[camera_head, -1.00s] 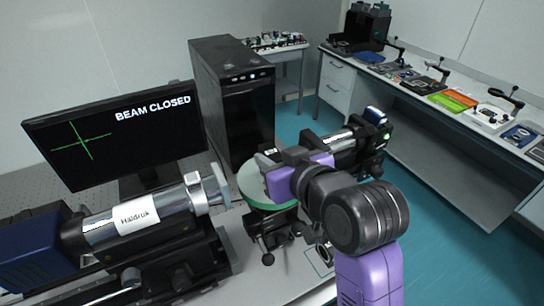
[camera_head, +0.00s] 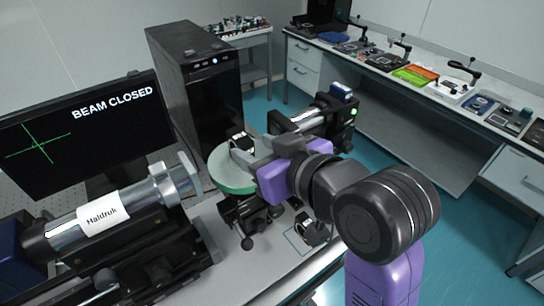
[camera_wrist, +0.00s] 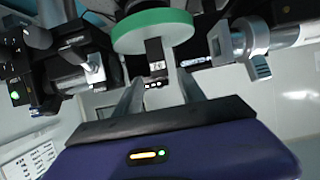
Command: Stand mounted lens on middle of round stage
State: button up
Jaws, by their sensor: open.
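The round stage (camera_head: 222,176) has a pale top and a green rim, and stands on a black base. A small black mount, apparently the mounted lens (camera_head: 242,142), stands upright on it. In the wrist view the stage (camera_wrist: 150,32) appears upside down, with the labelled black mount (camera_wrist: 155,58) against it, roughly centred side to side. My gripper (camera_head: 246,166) is at the stage's right side, and its open fingers (camera_wrist: 158,85) lie on either side of the mount, apparently apart from it. My fingers partly cover the stage, so exact centring front to back cannot be told.
A silver laser tube (camera_head: 130,207) lies left of the stage, and another black-and-silver device (camera_head: 318,118) stands behind my gripper. A black part (camera_head: 311,232) sits in a marked square on the table. A monitor (camera_head: 85,135) and black tower (camera_head: 200,90) stand behind.

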jog(key=v, duration=0.5)
jog(key=shift+s+d, duration=0.1)
jog(key=shift+s, duration=0.05)
jog(key=s+d+f+m+t+h, duration=0.1)
jog(key=s+d+f+m, duration=0.1)
jog(key=s+d+f, duration=0.3)
jog(key=s+d+f+m+t+h, duration=0.1)
jog(key=d+f+h, duration=0.15)
jog(key=f, duration=0.45)
jog(key=s+d+f+m+h, duration=0.1)
jog(key=s+d+f+m, duration=0.1)
jog(key=d+f, duration=0.3)
jog(key=s+d+f+m+h, duration=0.1)
jog(key=s+d, duration=0.2)
jog(key=s, duration=0.8)
jog(key=s+d+f+t+h, duration=0.1)
jog(key=s+d+f+h, duration=0.1)
jog(key=s, duration=1)
jog(key=shift+d+m+t, duration=0.3)
jog(key=shift+d+m, duration=0.1)
jog(key=shift+d, duration=0.25)
jog(key=shift+f, duration=0.1)
